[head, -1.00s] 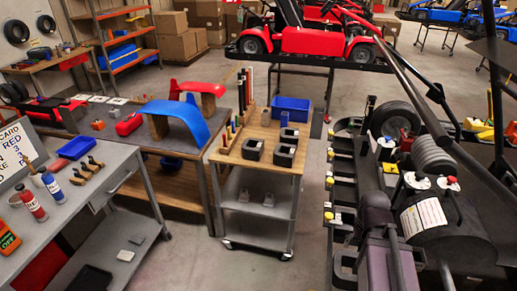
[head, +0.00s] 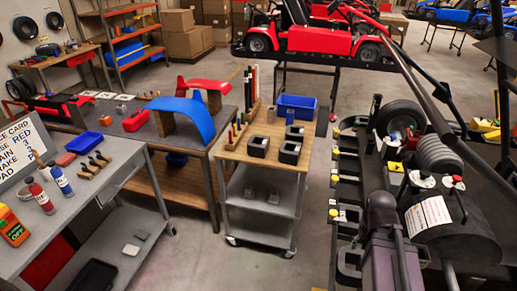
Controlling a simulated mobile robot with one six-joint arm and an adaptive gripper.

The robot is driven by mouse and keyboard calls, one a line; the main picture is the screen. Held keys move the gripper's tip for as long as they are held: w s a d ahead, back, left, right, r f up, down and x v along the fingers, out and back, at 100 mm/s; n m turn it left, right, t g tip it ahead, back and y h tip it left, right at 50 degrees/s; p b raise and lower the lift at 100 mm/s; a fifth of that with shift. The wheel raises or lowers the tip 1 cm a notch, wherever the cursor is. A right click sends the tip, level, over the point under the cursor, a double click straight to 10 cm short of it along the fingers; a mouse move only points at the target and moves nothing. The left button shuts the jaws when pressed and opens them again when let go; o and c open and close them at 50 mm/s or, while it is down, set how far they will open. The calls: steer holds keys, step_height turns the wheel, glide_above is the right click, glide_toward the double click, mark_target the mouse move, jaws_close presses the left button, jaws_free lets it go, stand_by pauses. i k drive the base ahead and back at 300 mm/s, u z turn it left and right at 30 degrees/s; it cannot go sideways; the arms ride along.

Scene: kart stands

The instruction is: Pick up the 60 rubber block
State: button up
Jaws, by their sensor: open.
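No label reading 60 is legible, so I cannot tell which thing is the 60 rubber block. Three dark square blocks, each with a recess in its top, stand on the wooden top of the grey cart: the left one (head: 258,147), the front right one (head: 290,153) and the rear right one (head: 294,133). Two small grey pieces, the left one (head: 248,192) and the right one (head: 274,196), lie on the cart's middle shelf. A purple-grey part of my arm rises at the lower right. My gripper's fingertips do not show.
The cart (head: 235,153) also holds a blue bin (head: 297,107) and a rack of upright bars. A grey bench (head: 120,165) with bottles stands left, a table with a blue arch (head: 190,116) behind it. Tool-laden racks crowd the right. Floor in front of the cart is clear.

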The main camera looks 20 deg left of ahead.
mark_target(257, 145)
steer(key=k, duration=1.25)
steer(key=u, duration=0.45)
steer(key=i, duration=0.6)
steer(key=u, duration=0.3)
steer(key=i, duration=1.7)
steer(key=z, duration=0.65)
